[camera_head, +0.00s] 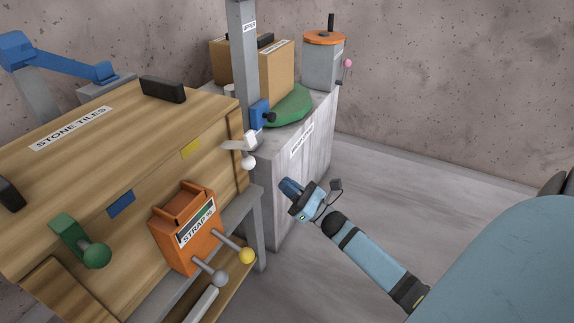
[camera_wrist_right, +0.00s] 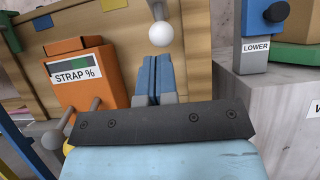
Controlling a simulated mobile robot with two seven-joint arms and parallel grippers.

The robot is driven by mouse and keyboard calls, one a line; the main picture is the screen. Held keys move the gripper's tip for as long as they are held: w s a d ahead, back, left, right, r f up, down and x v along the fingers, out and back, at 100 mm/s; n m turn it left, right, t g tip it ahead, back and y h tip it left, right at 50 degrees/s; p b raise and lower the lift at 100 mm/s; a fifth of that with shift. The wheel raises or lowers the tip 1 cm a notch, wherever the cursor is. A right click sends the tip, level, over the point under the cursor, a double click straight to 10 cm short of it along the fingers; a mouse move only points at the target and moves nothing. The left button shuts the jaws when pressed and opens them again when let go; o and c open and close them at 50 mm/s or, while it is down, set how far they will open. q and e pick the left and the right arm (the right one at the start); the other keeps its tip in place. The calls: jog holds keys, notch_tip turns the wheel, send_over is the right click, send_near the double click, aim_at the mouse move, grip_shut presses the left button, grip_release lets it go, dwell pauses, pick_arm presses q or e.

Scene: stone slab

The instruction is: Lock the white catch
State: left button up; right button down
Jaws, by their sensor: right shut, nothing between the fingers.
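The white catch (camera_head: 237,145) is on the front face of the wooden stone-tiles crate, near its right corner. Its arm ends in a round white knob (camera_head: 248,163). In the wrist view the white knob (camera_wrist_right: 160,34) shows at the top centre, just beyond my fingertips. My right gripper (camera_head: 287,185) is shut and empty, right of and below the knob in the head view and apart from it. In the wrist view the blue fingers of my right gripper (camera_wrist_right: 157,60) lie together and point toward the crate. My left gripper is not in view.
An orange strap box (camera_head: 186,235) with grey and yellow knobs stands in front of the crate (camera_head: 112,135). A green handle (camera_head: 92,252) is at left. Floor at right is clear.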

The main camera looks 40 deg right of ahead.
pick_arm(q)
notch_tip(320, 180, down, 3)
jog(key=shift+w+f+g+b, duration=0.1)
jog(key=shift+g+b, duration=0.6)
jog(key=shift+b, duration=0.25)
pick_arm(e)
jog(key=w+a+r, duration=0.2)
jog(key=w+r, duration=0.4)
jog(key=r, duration=0.1)
jog(key=shift+w+a+r, duration=0.25)
jog(key=shift+w+a, duration=0.1)
jog(key=shift+a, duration=0.05)
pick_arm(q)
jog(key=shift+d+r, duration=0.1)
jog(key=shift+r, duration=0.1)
